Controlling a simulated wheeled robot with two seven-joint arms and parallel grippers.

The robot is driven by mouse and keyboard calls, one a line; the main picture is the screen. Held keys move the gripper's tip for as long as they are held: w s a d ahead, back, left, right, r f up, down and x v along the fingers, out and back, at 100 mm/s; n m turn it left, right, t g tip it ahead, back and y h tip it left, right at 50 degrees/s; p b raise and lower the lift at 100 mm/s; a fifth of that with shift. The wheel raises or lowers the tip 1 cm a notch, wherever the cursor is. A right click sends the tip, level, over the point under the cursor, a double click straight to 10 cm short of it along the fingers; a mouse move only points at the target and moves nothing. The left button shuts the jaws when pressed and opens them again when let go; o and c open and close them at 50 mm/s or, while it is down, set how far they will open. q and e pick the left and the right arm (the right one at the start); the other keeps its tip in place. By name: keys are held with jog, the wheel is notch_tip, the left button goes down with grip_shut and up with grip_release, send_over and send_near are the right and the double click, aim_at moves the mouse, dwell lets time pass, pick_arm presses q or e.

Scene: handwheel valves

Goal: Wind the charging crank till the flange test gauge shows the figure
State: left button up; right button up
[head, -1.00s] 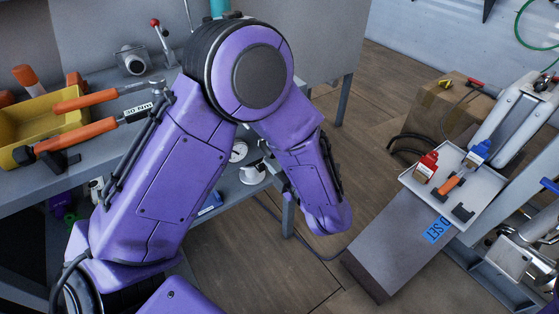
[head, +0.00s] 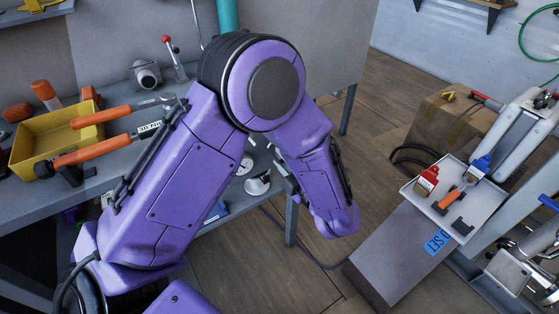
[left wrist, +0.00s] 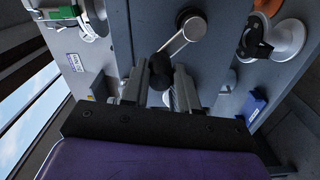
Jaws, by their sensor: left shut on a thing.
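In the left wrist view, the crank shows as a silver arm (left wrist: 182,36) running from a dark hub to a black knob (left wrist: 160,68). My left gripper (left wrist: 160,86) is shut on this knob, one finger on each side. In the head view my purple left arm bends down past the bench and hides most of the gripper and the crank. A round white dial (head: 245,165) shows small beside the arm; its reading cannot be made out, and I cannot tell whether it is the flange test gauge. My right gripper is not in view.
A yellow bin (head: 28,150) and orange-handled tools (head: 102,150) lie on the bench at left. A red-knobbed lever (head: 174,60) stands behind. At right are a white tray (head: 428,204) with small items and a cardboard box (head: 445,125). Wooden floor (head: 385,85) lies between.

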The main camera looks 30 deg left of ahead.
pick_arm(q)
jog(key=o, duration=1)
jog(key=shift+w+b, duration=0.1)
jog(key=shift+b, duration=0.2)
jog(key=shift+c, duration=0.2)
jog(key=shift+d, duration=0.1)
jog(key=p+v, duration=0.1)
jog(key=v, duration=0.5)
